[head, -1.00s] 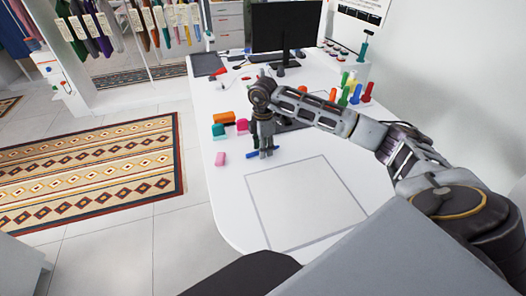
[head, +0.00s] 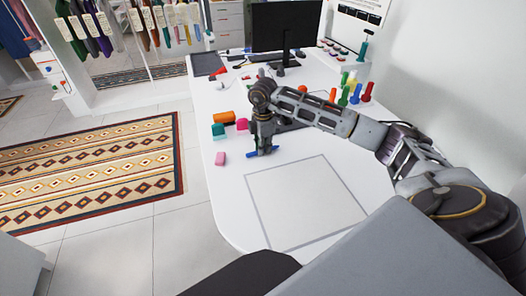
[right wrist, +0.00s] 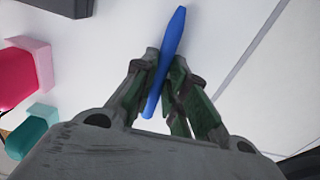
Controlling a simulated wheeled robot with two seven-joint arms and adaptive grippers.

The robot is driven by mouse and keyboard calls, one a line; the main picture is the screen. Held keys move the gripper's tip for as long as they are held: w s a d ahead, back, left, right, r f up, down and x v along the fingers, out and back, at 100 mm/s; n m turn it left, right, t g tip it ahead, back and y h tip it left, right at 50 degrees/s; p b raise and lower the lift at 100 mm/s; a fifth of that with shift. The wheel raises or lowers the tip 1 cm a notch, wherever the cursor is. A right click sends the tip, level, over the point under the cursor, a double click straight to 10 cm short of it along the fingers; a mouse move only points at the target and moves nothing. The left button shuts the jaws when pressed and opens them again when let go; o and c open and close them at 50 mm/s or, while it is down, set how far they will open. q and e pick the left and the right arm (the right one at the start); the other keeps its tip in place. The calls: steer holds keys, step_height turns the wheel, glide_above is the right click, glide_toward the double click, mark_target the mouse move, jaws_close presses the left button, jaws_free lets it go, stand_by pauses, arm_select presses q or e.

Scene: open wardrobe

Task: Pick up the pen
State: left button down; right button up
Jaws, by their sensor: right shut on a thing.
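The blue pen (right wrist: 171,45) is in the right wrist view, running from between the fingers up to the top of the picture. It also shows as a short blue bar in the head view (head: 249,155), partly covered by the gripper. I cannot tell whether the pen is clear of the desk. My left gripper is not in view.
Colored upright pieces (head: 355,94) stand at the right. A monitor (head: 286,27) is at the back. The outlined square (head: 305,200) is empty.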

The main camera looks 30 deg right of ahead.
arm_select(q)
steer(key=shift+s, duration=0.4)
arm_select(e)
steer(key=shift+r, duration=0.15)
